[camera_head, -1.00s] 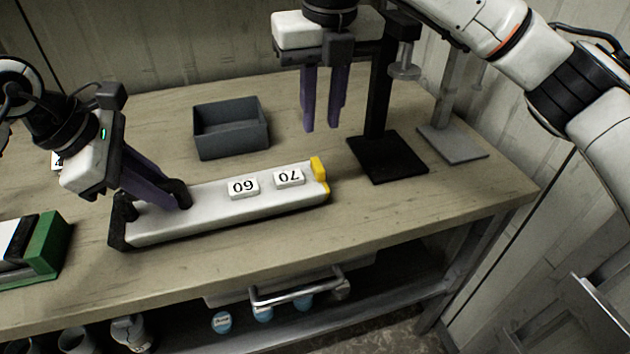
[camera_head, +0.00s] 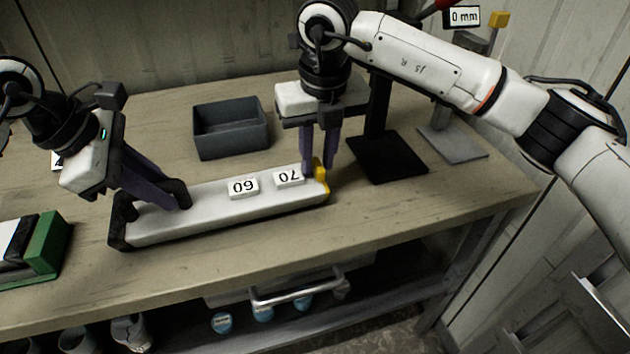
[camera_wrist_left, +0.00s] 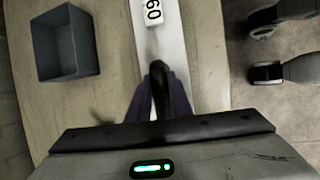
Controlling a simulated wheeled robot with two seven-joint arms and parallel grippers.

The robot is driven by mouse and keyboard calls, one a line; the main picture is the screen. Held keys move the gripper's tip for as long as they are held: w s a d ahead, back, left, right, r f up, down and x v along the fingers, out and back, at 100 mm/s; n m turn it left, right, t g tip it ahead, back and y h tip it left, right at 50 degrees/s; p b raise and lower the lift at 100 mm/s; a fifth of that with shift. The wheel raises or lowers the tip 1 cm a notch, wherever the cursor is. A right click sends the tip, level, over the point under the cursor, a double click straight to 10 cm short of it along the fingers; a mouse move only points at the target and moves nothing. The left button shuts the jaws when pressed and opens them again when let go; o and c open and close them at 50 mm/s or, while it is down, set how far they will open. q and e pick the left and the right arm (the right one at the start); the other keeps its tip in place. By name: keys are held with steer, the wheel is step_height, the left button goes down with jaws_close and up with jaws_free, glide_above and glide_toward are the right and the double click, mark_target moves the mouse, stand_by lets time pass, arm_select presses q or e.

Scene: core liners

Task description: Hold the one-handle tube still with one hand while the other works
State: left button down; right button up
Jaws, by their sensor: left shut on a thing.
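The one-handle tube (camera_head: 215,217) is a long pale body lying along the bench, with upside-down labels 60 and 70 in the head view. Its left end is black and its right end carries a yellow tab (camera_head: 319,171). My left gripper (camera_head: 178,196) is shut on the dark handle near the tube's left end. The handle also shows between the fingers in the left wrist view (camera_wrist_left: 158,80). My right gripper (camera_head: 319,166) points down at the yellow end, its purple fingers apart. I cannot tell whether they touch the tab.
A grey open bin (camera_head: 230,143) stands behind the tube. A black stand base (camera_head: 388,160) and a grey stand plate (camera_head: 452,144) are at the right. A green-ended block (camera_head: 45,245) lies at the left. A lower shelf holds several cups. The bench front is clear.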

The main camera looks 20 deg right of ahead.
arm_select(q)
steer(key=shift+s+f, duration=0.1)
steer(key=shift+f, duration=0.15)
arm_select(e)
jaws_close()
steer(key=shift+d, duration=0.25)
steer(key=shift+d, duration=0.3)
arm_select(q)
steer(key=shift+a, duration=0.1)
arm_select(e)
steer(key=shift+d, duration=2.05)
step_height(320, 180, up, 6)
stand_by(1.1)
